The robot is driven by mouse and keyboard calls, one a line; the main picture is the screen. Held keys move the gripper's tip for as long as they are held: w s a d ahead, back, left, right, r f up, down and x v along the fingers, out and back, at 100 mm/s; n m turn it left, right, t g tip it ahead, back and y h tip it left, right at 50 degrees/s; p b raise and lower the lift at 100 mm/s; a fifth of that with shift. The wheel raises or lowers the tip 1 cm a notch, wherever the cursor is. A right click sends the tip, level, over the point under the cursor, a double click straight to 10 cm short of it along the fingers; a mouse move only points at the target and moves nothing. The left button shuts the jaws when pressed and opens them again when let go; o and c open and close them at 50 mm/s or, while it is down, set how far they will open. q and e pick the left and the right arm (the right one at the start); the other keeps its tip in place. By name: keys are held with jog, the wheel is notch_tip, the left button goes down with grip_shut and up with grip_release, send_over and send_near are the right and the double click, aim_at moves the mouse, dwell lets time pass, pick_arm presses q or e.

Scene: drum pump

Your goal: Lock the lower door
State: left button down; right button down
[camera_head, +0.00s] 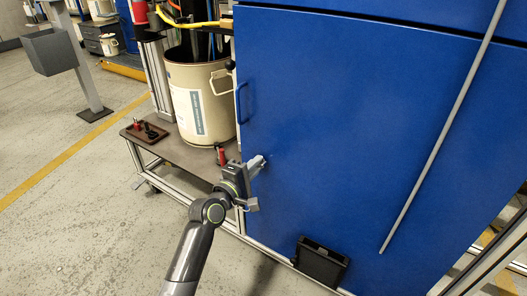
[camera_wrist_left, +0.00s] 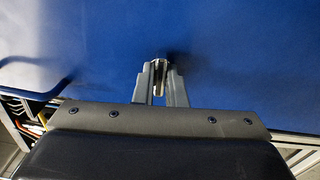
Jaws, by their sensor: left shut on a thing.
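The lower door (camera_head: 345,120) is a large blue panel. It looks closed, with a blue bar handle (camera_head: 241,104) near its left edge, which also shows in the left wrist view (camera_wrist_left: 40,90). My left gripper (camera_head: 262,161) reaches the door face below and right of the handle. In the left wrist view my left fingers (camera_wrist_left: 160,70) are shut on a small metal piece (camera_wrist_left: 159,63) at the door, likely the lock's key or knob. The fingers hide most of it, so its turn cannot be told. My right gripper is not in view.
A beige drum (camera_head: 199,105) stands left of the door on a bench (camera_head: 180,150) with a brown tray (camera_head: 145,132). A long thin grey rod (camera_head: 440,130) crosses in front of the door at right. A black box (camera_head: 320,262) sits at the door's bottom.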

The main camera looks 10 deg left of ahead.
pick_arm(q)
jog(key=n+p, duration=0.2)
jog(key=shift+n, duration=0.3)
dwell(0.4)
jog(key=n+p, duration=0.3)
jog(key=n, duration=0.1)
dwell(0.4)
